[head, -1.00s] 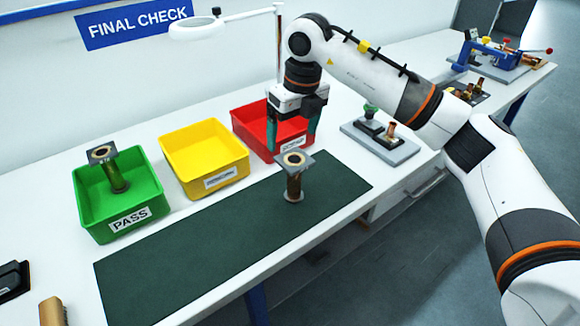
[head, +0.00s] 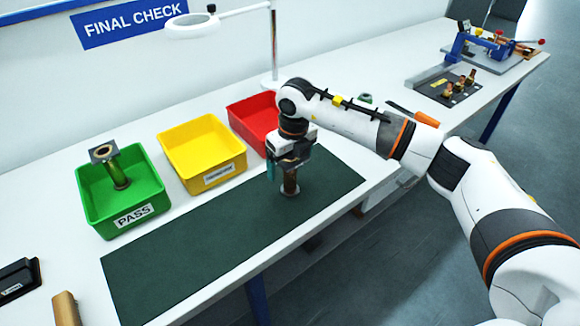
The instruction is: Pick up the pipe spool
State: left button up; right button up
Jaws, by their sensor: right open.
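The pipe spool (head: 290,184) stands upright on the dark green mat (head: 200,247), a copper-brown tube on a round foot. Its upper end, which had a square flange, is hidden behind my right gripper. My right gripper (head: 281,172) points down right over the spool, with one teal finger at the spool's left. The sensor side of the jaws is mostly hidden, but they are open. A second, similar spool (head: 119,172) with a square top flange stands tilted in the green PASS bin (head: 148,218). My left gripper is out of the picture.
A yellow bin (head: 215,178) and a red bin (head: 243,113) stand behind the mat. A magnifier lamp (head: 191,22) rises behind them. A fixture (head: 480,50) and a tray of small copper parts (head: 447,85) sit far right. The mat's left part is clear.

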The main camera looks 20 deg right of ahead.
jog(key=shift+f, duration=0.15)
jog(key=shift+c, duration=0.3)
jog(key=c, duration=1.2)
jog(key=shift+w, duration=0.1)
jog(key=shift+c, duration=1.1)
jog(key=shift+r, duration=0.2)
